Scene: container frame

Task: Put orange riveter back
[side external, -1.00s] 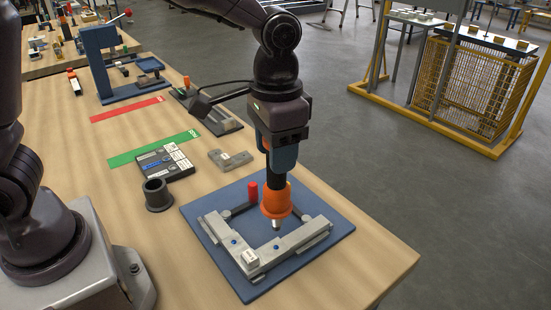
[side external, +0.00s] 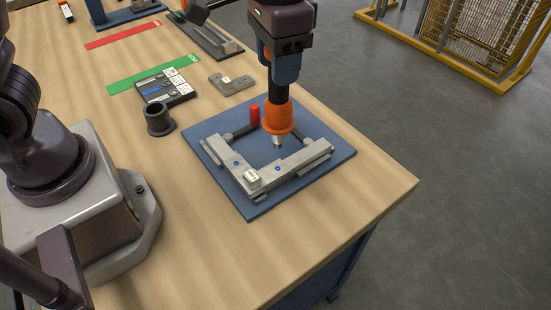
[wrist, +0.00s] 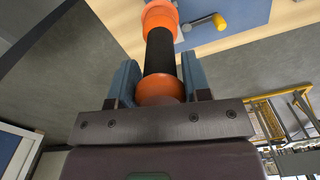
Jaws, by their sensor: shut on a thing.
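The orange riveter (side external: 278,118) has a black grip, an orange collar and a metal tip pointing down. My gripper (side external: 279,80) is shut on its black grip and holds it upright over the blue plate with the grey metal frame. In the wrist view the riveter (wrist: 160,55) sits between the two blue fingers of my gripper (wrist: 158,80). The riveter's tip is over the inner area of the grey frame (side external: 290,168), near its right part; whether it touches anything is unclear. A black round cup-like holder (side external: 159,119) stands on the table left of the blue plate (side external: 335,158), with its opening up.
A dark box with labels (side external: 165,88) and a grey metal block (side external: 231,84) lie behind. Green (side external: 154,73) and red (side external: 123,35) strips mark the table. The front table (side external: 190,210) is bare.

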